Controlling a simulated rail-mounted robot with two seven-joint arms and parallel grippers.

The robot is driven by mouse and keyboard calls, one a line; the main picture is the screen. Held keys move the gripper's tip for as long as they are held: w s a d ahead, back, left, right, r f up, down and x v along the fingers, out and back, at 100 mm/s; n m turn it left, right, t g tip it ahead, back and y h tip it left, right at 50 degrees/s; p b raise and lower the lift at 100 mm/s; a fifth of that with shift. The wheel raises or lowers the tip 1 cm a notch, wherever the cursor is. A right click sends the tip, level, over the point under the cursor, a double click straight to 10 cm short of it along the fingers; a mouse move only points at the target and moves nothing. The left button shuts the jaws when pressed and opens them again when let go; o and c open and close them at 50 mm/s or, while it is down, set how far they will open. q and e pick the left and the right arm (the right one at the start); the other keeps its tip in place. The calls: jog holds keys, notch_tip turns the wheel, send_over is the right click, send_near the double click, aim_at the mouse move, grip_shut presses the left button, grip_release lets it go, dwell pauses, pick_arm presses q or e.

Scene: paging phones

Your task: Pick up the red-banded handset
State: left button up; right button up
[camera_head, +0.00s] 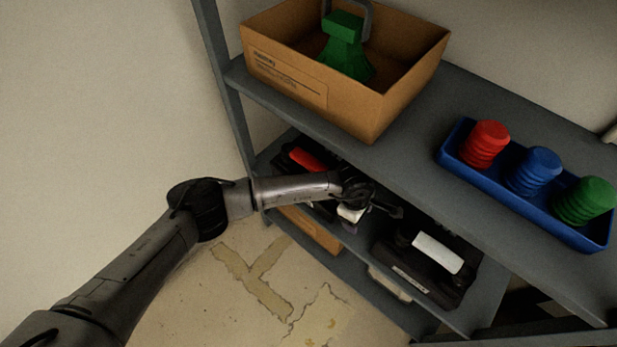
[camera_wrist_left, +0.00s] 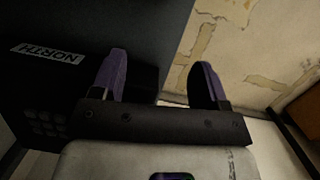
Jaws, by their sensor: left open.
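The red-banded handset (camera_head: 307,160) lies on a dark desk phone at the left end of the middle shelf, partly hidden behind my left forearm. My left gripper (camera_head: 348,227) is just right of it in the head view, in front of the shelf edge, fingers downward. In the left wrist view the purple fingers (camera_wrist_left: 162,80) stand apart with nothing between them. A black phone with a keypad and a NORTH label (camera_wrist_left: 47,53) is at the left of that view; no red band shows there. My right gripper is not in view.
A second black phone with a white-banded handset (camera_head: 438,252) sits further right on the middle shelf. Above, the top shelf holds a cardboard box (camera_head: 285,75) with a green object (camera_head: 345,45) and a blue tray (camera_head: 480,185) with red, blue and green ribbed pieces. Floor lies open in front.

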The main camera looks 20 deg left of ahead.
aim_at(310, 160)
pick_arm(q)
jog(key=w+a+r+y+b, duration=0.1)
jog(key=a+y, duration=0.1)
jog(key=w+a+r+t+y+b, duration=0.1)
jog(key=w+a+y, duration=0.1)
jog(key=w+a+r+y+b, duration=0.1)
jog(key=w+a+r+y, duration=0.1)
jog(key=shift+w+a+m, duration=0.15)
jog(key=shift+a+m, duration=0.15)
jog(key=shift+m, duration=0.1)
jog(key=shift+y, duration=0.4)
jog(key=a, duration=0.2)
jog(key=w+a+b, duration=0.1)
jog(key=a, duration=0.1)
jog(key=w+a, duration=0.1)
jog(key=a, duration=0.1)
jog(key=shift+r, duration=0.2)
jog(key=shift+w+a+f+b, duration=0.1)
jog(key=shift+w+a+b, duration=0.15)
jog(key=shift+a+b, duration=0.4)
jog(key=a, duration=0.1)
jog(key=a+b, duration=0.1)
jog(key=a, duration=0.1)
jog(key=w+a, duration=0.1)
jog(key=shift+w+a+f+b, duration=0.1)
jog(key=shift+a+f+b, duration=0.05)
jog(key=shift+f+b, duration=0.2)
jog(key=shift+f, duration=0.1)
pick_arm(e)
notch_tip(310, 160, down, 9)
